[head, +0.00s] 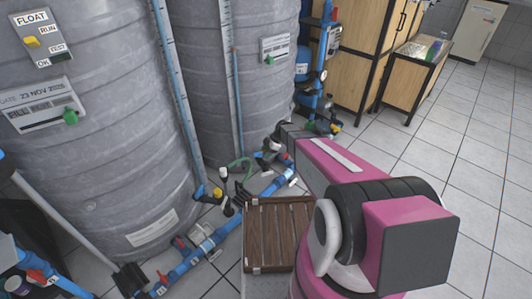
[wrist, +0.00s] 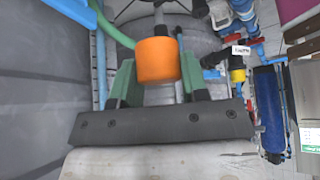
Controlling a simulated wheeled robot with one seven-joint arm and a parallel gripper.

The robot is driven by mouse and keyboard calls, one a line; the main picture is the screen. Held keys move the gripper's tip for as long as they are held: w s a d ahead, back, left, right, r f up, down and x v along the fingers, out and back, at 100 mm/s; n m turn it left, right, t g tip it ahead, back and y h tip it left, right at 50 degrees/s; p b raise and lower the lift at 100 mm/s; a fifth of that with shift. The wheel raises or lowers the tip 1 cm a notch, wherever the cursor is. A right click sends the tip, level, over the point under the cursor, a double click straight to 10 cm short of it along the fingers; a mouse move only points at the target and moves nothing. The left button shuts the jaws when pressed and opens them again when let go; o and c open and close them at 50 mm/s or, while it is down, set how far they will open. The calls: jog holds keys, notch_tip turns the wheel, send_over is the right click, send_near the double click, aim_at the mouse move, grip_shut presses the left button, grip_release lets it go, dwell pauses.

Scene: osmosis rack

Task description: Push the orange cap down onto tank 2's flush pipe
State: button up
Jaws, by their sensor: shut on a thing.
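The orange cap (wrist: 157,60) is between the two green fingers of my gripper (wrist: 156,72) in the wrist view. My gripper is shut on it. A dark upright part shows just beyond the cap, but I cannot tell whether it is the flush pipe or whether the cap touches it. In the head view my gripper (head: 284,134) is at the far end of my pink arm, low in front of the rear grey tank (head: 262,105). The cap and pipe top are not clear there. I cannot read which tank is tank 2.
A nearer grey tank (head: 100,120) with label plates stands at left. Blue pipes (head: 205,245) with valves run along the floor beside a brown slatted platform (head: 252,260). A green hose (wrist: 118,32) passes left of the cap. Tiled floor is open at right.

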aim_at(266, 163)
jog(key=shift+f, duration=2.75)
jog(key=shift+f, duration=0.35)
jog(key=o, duration=1)
jog(key=shift+c, duration=0.2)
jog(key=v, duration=1)
jog(key=shift+d+r, duration=0.2)
jog(key=shift+r, duration=0.15)
jog(key=s+d+r+m+h, duration=0.3)
jog(key=s+d+r+m, duration=0.1)
jog(key=s+r+m, duration=0.6)
jog(key=s+d+r+m+t+h, duration=0.1)
jog(key=s+d+r+m+h, duration=0.2)
jog(key=s+r+m, duration=0.7)
jog(key=s+d, duration=0.1)
jog(key=s, duration=0.2)
jog(key=shift+d, duration=0.2)
